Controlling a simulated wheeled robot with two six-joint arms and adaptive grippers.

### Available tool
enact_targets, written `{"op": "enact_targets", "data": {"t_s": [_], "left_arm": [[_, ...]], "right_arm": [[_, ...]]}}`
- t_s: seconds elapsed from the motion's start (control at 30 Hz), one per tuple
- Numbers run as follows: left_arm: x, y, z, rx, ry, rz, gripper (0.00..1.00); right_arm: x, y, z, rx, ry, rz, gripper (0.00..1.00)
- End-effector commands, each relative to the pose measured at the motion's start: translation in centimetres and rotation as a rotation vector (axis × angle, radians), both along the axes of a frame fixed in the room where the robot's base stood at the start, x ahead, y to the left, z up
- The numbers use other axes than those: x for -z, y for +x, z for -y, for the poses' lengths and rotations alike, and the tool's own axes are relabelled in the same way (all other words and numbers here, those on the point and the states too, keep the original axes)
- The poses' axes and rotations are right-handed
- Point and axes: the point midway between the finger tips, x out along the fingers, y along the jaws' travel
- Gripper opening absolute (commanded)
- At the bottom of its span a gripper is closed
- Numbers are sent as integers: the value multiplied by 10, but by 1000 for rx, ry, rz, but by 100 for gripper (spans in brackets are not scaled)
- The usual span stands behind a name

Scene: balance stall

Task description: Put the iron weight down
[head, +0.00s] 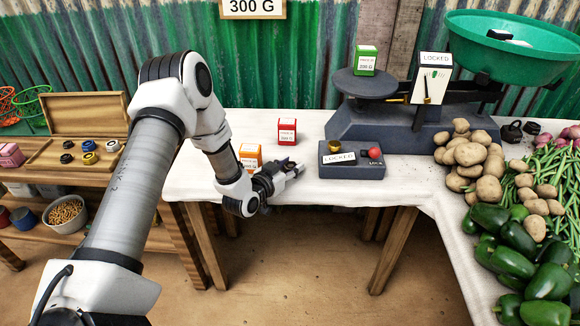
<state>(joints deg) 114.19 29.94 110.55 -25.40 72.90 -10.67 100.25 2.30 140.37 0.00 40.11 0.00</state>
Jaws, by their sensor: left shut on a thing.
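My left gripper (288,172) is low over the front left part of the white-clothed table (325,120), beside the orange box and left of the grey lock box. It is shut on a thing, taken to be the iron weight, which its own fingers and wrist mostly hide. I cannot tell whether that thing touches the cloth. Two other black weights (511,132) stand at the right behind the potatoes. My right gripper is out of view.
A red box (287,131), an orange box (250,155) and a lock box (350,160) stand nearby. The balance (390,122) has a green box (366,60) on its plate and a green pan (515,35). Potatoes (470,153) and peppers (510,235) fill the right. An open wooden case (85,115) is left.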

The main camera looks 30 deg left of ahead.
Motion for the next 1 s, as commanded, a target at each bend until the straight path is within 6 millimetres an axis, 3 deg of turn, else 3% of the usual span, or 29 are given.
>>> {"op": "enact_targets", "data": {"t_s": [0.23,0.27,0.3,0.33,0.7,0.87,1.0], "left_arm": [[4,0,0,0,0,0,0],[3,0,0,0,0,-1,47],[3,0,0,0,0,-1,61],[3,0,0,0,0,-1,65],[-3,-2,0,-1,-1,-1,65],[-8,-31,-1,-3,-6,-3,65],[-16,-69,-1,-6,-8,-3,65]], "right_arm": [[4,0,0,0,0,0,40],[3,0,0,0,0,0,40],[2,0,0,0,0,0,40],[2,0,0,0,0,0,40],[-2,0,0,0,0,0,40],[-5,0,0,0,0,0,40],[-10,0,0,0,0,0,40]]}}
